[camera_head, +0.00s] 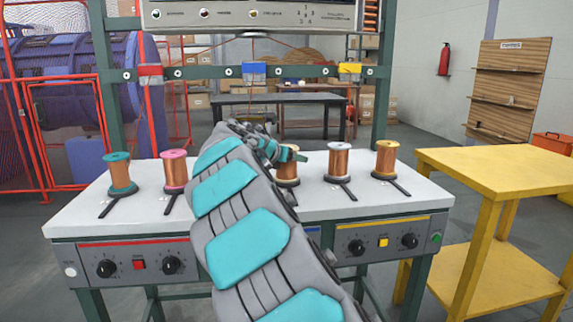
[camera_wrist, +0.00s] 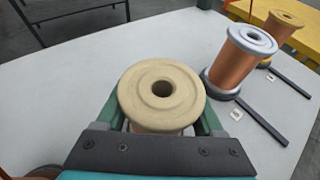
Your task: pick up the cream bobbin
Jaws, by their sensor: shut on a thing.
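The cream bobbin (camera_wrist: 137,97), wound with copper wire, fills the middle of the wrist view, seen from above with its round flange and dark centre hole. My gripper (camera_wrist: 160,128) is shut on it, with one green finger on each side just below the top flange. In the head view, the cream bobbin (camera_head: 288,172) is upright above the white table, partly hidden by my gripper (camera_head: 286,153). Its foot is mostly hidden, so I cannot tell whether it is clear of its base.
A light grey bobbin (camera_head: 338,164) and a tan bobbin (camera_head: 387,157) stand to the right. A pink bobbin (camera_head: 175,171) and a teal bobbin (camera_head: 119,173) stand to the left. Dark bars lie before them on the white table (camera_head: 405,205). A yellow table (camera_head: 500,168) stands at right, its top clear.

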